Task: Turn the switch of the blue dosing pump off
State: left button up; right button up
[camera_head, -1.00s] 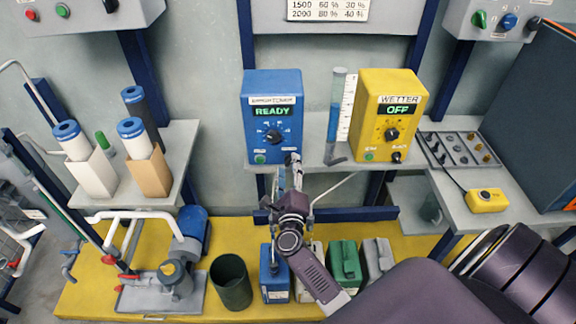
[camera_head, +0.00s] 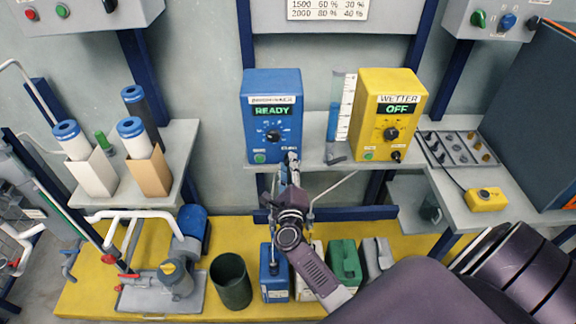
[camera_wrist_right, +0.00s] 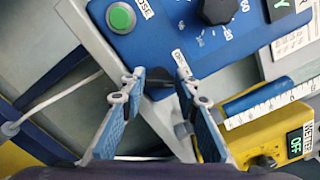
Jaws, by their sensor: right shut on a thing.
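The blue dosing pump (camera_head: 258,103) stands on the shelf in the head view, its display lit READY. Its front also shows in the wrist view (camera_wrist_right: 165,35), with a green button and a black dial. The small black switch (camera_wrist_right: 158,82) is at the panel's lower corner, mostly hidden between my fingers. My right gripper (camera_head: 291,164) reaches up to the pump's lower right corner. In the wrist view my right gripper (camera_wrist_right: 158,78) has its blue-padded fingers on either side of the switch, shut on it. My left gripper is in neither view.
The yellow wetter pump (camera_head: 375,100), display OFF, stands to the right, with a clear measuring cylinder (camera_head: 333,145) between the pumps. A grey shelf (camera_head: 318,181) runs under them. Several canisters and a dark green bucket (camera_head: 231,284) stand below on the yellow floor.

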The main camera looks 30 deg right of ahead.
jog(key=shift+n, duration=0.4)
jog(key=shift+n+p, duration=0.7)
jog(key=shift+n, duration=0.3)
jog(key=n+p, duration=0.1)
jog(key=n, duration=0.2)
jog(key=shift+f+n, duration=0.1)
jog(key=shift+n, duration=0.2)
jog(key=n+p, duration=0.1)
jog(key=n, duration=0.2)
jog(key=shift+a+f+n+p, duration=0.1)
jog(key=shift+f+n+p, duration=0.05)
jog(key=shift+n+p, duration=0.2)
jog(key=shift+f+n+p, duration=0.15)
jog(key=shift+n+p, duration=0.4)
jog(key=shift+n, duration=1.3)
jog(key=o, duration=1.1)
jog(key=shift+o, duration=0.2)
